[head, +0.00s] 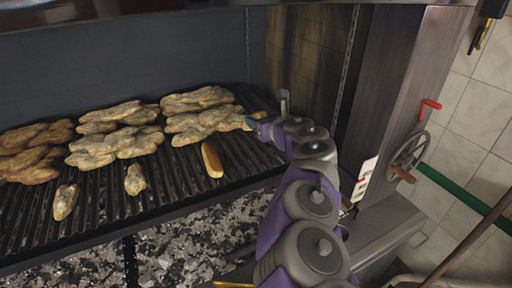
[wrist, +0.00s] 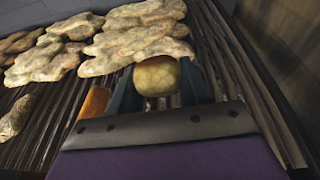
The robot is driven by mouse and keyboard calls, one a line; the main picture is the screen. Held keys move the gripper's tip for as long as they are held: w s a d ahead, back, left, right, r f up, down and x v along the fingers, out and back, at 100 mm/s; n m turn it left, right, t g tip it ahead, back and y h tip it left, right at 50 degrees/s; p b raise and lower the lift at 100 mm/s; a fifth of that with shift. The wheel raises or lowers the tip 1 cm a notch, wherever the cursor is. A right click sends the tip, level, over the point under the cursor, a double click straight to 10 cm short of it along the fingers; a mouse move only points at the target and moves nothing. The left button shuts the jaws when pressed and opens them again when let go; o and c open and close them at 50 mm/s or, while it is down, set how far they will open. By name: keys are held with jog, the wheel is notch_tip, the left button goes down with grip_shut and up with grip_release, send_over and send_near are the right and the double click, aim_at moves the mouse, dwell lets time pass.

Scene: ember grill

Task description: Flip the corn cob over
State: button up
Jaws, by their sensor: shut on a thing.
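The corn cob (wrist: 157,76) is pale yellow and shows end-on between the two fingers of my gripper (wrist: 157,84) in the wrist view. The fingers are shut on it, one on each side. In the head view my gripper (head: 262,124) is at the right end of the grill grate, and a small yellow part of the cob (head: 258,115) shows beside the fingers. The rest of the cob is hidden by my gripper. I cannot tell whether the cob touches the grate.
Several meat pieces (head: 115,143) lie along the back of the grate (head: 100,208). An orange-brown elongated piece (head: 212,160) lies left of my gripper, with two small pieces (head: 135,180) farther left. Embers (head: 190,235) lie below. A metal post (head: 385,95) and handwheel (head: 408,155) stand right.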

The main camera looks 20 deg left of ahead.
jog(key=shift+w+a+f, duration=0.1)
jog(key=shift+f, duration=0.7)
jog(key=shift+w+a+f, duration=0.1)
jog(key=shift+f, duration=0.7)
jog(key=o, duration=0.6)
jog(key=shift+o, duration=0.4)
jog(key=o, duration=0.5)
